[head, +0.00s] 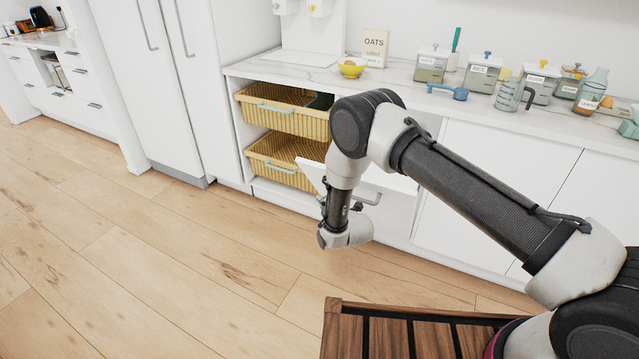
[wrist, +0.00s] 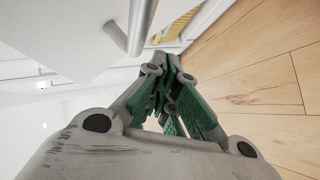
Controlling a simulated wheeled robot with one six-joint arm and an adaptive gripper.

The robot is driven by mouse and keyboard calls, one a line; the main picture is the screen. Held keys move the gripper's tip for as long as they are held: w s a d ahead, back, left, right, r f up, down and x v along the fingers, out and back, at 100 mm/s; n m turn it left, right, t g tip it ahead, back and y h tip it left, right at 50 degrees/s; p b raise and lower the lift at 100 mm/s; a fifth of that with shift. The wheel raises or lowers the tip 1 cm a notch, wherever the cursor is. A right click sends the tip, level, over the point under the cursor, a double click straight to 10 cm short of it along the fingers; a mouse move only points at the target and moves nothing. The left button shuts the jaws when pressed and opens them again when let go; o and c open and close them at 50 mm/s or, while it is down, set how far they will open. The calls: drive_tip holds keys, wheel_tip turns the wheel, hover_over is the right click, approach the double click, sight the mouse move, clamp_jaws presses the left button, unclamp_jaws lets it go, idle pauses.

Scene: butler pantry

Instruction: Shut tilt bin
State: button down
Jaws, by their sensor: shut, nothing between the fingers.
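The tilt bin (head: 393,181) is the white front below the counter, right of the baskets, and it leans out from the cabinet with its top edge forward. Its grey bar handle (head: 371,199) shows beside my wrist. In the wrist view the handle (wrist: 142,22) is a grey bar at the top, on a white panel, just beyond and left of my fingers. My gripper (wrist: 170,65) is shut and empty, its green-padded fingers together. In the head view my wrist hides most of the gripper and part of the bin front.
Two yellow wicker baskets (head: 283,110) sit in an open bay to the left. The counter (head: 400,88) above holds a yellow bowl (head: 352,68), an oats box (head: 374,47) and several jars. A slatted wooden surface (head: 345,345) is in front. The wooden floor (head: 150,265) is clear at left.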

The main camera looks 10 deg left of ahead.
drive_tip(key=s+d+n+t+y, duration=0.1)
drive_tip(key=s+n+t+y, duration=0.3)
drive_tip(key=s+n+t, duration=0.4)
approach(314, 169)
drive_tip(key=x, duration=0.4)
drive_tip(key=shift+w+r+g, duration=0.2)
drive_tip(key=shift+r+g, duration=0.1)
drive_tip(key=shift+g, duration=0.1)
